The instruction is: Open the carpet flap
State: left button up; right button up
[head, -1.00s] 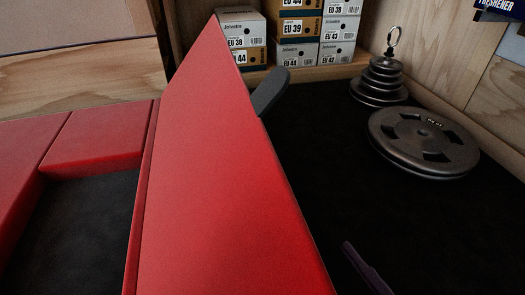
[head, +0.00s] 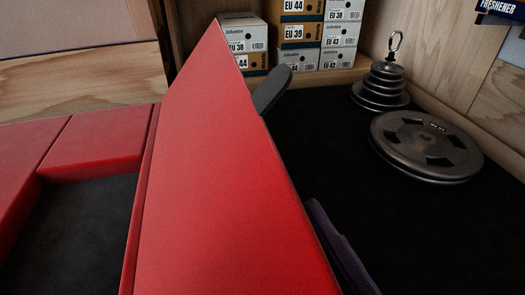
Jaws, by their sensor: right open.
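The carpet flap (head: 215,180) is a thick red padded panel in the middle of the head view. It stands raised and tilted, its far end narrowing to a peak. A dark grey rounded tab (head: 270,90) shows behind its right edge near the top; what it joins is hidden. My right gripper (head: 335,245) shows only in part, as a dark purple shape close along the flap's lower right edge. It is open. The flap hides part of it, and I cannot tell whether it touches. My left gripper is not in view.
Red padding (head: 95,140) borders a dark recess at left. A black floor (head: 400,225) lies open at right, with a large weight plate (head: 425,145) and a stack of smaller weights with a ring (head: 382,85). Shoe boxes (head: 300,35) stand at the back against wooden walls.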

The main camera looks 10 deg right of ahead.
jog(key=shift+w+a+r, duration=0.1)
jog(key=shift+w+r, duration=0.05)
jog(key=shift+w, duration=0.2)
grip_shut()
dwell(1.2)
